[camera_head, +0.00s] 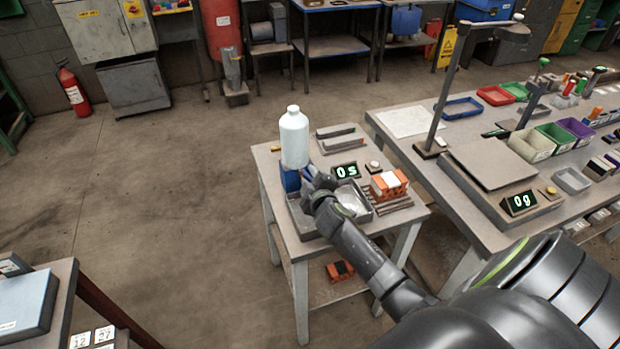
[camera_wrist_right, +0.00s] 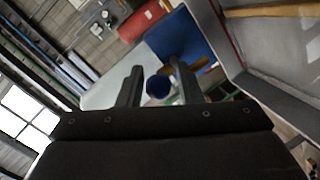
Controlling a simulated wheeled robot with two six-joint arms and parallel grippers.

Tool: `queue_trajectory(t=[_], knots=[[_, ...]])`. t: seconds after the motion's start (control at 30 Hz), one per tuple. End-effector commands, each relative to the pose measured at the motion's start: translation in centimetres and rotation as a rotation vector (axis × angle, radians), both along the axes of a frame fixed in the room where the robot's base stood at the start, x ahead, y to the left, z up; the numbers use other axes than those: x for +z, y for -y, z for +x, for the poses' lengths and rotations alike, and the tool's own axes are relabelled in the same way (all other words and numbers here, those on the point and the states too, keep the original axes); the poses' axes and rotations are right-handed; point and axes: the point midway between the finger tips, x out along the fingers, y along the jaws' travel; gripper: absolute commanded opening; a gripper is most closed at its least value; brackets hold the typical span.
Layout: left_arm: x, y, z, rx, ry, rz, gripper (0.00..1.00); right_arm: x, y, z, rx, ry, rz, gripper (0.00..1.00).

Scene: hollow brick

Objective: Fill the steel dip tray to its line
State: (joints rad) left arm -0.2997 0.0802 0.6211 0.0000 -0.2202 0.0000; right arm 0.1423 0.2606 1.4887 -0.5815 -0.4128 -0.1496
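A pale bottle (camera_head: 294,138) stands upright at the far left of the small table, above a blue part (camera_head: 290,179). The steel dip tray (camera_head: 353,201) lies in front of it, partly hidden by my right arm; its fill line and level cannot be made out. My right gripper (camera_head: 308,179) is beside the blue part, at the tray's left end. In the right wrist view its two fingers (camera_wrist_right: 157,75) are apart, on either side of a round blue knob (camera_wrist_right: 158,87), with visible gaps. The bottle (camera_wrist_right: 120,91) and tray rim (camera_wrist_right: 270,99) also show there. My left gripper is out of view.
Grey bars (camera_head: 338,137) lie behind. A larger bench (camera_head: 460,205) at right holds a scale (camera_head: 490,165) reading 0g and several bins.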

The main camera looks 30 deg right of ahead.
Motion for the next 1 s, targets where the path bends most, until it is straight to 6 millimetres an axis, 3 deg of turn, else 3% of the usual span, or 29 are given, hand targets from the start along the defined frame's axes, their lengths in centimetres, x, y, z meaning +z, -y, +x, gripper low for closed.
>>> queue_trajectory(t=[0.33,0.6,0.87,1.0], knots=[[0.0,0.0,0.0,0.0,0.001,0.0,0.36,-0.1,0.1,0.2,0.0,0.0,-0.001,0.31],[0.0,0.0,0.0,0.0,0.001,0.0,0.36,-0.1,0.1,0.2,0.0,0.0,-0.001,0.0],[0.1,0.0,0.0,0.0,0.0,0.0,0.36,0.0,0.2,0.1,0.002,-0.001,-0.001,0.0],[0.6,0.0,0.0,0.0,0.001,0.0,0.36,0.0,1.2,-0.4,0.014,-0.002,-0.006,0.0]])
